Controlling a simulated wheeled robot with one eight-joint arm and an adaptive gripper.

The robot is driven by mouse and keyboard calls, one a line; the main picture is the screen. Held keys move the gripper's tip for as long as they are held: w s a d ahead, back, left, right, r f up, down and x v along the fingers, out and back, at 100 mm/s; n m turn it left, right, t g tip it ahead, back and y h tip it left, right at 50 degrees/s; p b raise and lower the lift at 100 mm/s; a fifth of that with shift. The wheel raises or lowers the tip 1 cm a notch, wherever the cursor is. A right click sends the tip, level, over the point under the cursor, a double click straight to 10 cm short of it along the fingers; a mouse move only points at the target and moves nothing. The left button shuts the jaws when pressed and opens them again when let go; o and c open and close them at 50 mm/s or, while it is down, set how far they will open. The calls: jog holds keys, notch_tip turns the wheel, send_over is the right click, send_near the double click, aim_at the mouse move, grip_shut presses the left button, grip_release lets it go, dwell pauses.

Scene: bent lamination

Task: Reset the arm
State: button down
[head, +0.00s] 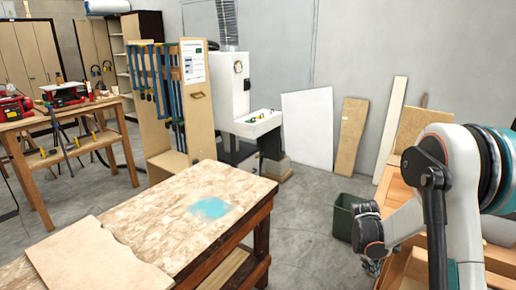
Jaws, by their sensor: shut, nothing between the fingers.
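My arm (462,205) stands folded at the right side of the head view. Its wrist bends downward, and my gripper (372,268) hangs below it, pointing at the floor. The gripper is small and partly hidden behind the wrist; it is shut and empty. It is to the right of the workbench, apart from it, and just in front of a dark green bin.
A wooden workbench (165,222) with a blue paint patch and a loose board (95,262) fills the lower left. The dark green bin (345,214) stands on the floor. Wooden boxes (400,192) lie behind my arm. Panels (308,125) lean on the wall. Floor (305,235) shows between bench and bin.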

jog(key=s+a+r+m+t, duration=0.1)
jog(key=s+a+r, duration=0.2)
jog(key=r, duration=0.4)
jog(key=s+a+r+m+t+y, duration=0.1)
jog(key=s+a+r, duration=0.25)
jog(key=r, duration=0.35)
jog(key=s+a+r+m+t, duration=0.1)
jog(key=s+a+r+t, duration=0.15)
jog(key=r, duration=0.45)
jog(key=s+a+r+m+t+y, duration=0.1)
jog(key=s+a, duration=0.3)
jog(key=s, duration=0.4)
jog(key=s+a+r+m+t+y, duration=0.1)
jog(key=s+a+r, duration=0.3)
jog(key=s, duration=0.4)
jog(key=shift+s+a+m+t, duration=0.3)
jog(key=shift+a+m+t, duration=0.2)
jog(key=shift+m, duration=0.4)
